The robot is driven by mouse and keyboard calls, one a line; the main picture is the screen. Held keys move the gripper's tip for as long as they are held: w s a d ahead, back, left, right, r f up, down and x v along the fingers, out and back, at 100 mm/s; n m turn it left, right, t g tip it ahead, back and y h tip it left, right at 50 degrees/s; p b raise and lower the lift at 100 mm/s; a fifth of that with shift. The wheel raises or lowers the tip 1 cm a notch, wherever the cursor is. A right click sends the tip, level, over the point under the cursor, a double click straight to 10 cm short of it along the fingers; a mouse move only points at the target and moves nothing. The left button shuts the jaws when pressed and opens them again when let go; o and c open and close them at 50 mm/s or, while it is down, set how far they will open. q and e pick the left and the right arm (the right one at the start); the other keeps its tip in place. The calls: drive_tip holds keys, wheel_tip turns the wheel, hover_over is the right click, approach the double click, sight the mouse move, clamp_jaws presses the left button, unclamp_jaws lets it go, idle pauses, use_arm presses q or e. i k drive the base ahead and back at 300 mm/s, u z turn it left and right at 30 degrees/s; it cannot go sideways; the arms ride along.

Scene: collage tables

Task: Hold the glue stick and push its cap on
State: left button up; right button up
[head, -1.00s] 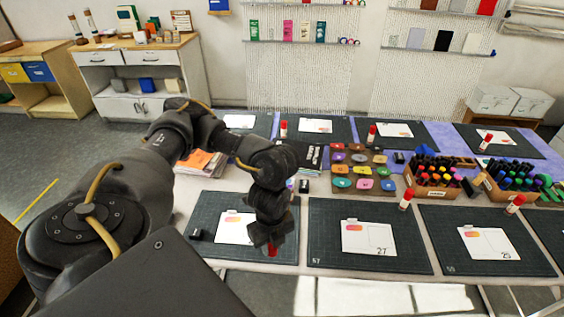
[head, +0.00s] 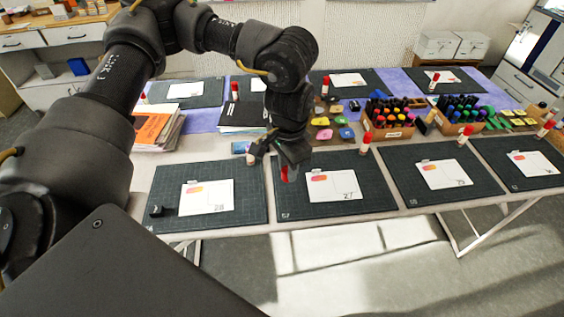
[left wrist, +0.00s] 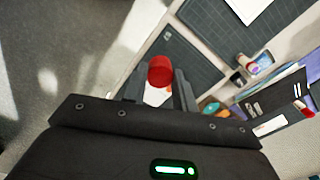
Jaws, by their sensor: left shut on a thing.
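My left gripper (head: 289,172) points down over the left part of the mat numbered 27. It is shut on a small red cap-like piece (left wrist: 160,71), whose round red end shows between the fingers in the left wrist view. A pale patch shows just below it there; I cannot tell whether it is a glue stick's body or paper behind. A glue stick with a red cap and white body (head: 364,145) stands upright at the back edge of mat 27. A small pale object (head: 250,157) is partly hidden beside the gripper. My right gripper is not in view.
Dark mats with white cards (head: 207,197) line the front of the table. Crates of markers (head: 388,128) and coloured pads (head: 323,134) stand behind. Papers (head: 160,127) are stacked on the left. A small black object (head: 155,211) lies on the left mat.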

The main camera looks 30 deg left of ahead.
sight(250, 159)
drive_tip(key=u, duration=0.35)
drive_tip(key=k, duration=0.95)
drive_tip(key=u, duration=0.65)
drive_tip(key=k, duration=0.4)
drive_tip(key=u, duration=0.75)
drive_tip(key=i, duration=1.25)
drive_tip(key=z, duration=0.8)
drive_tip(key=i, duration=0.35)
drive_tip(key=z, duration=0.3)
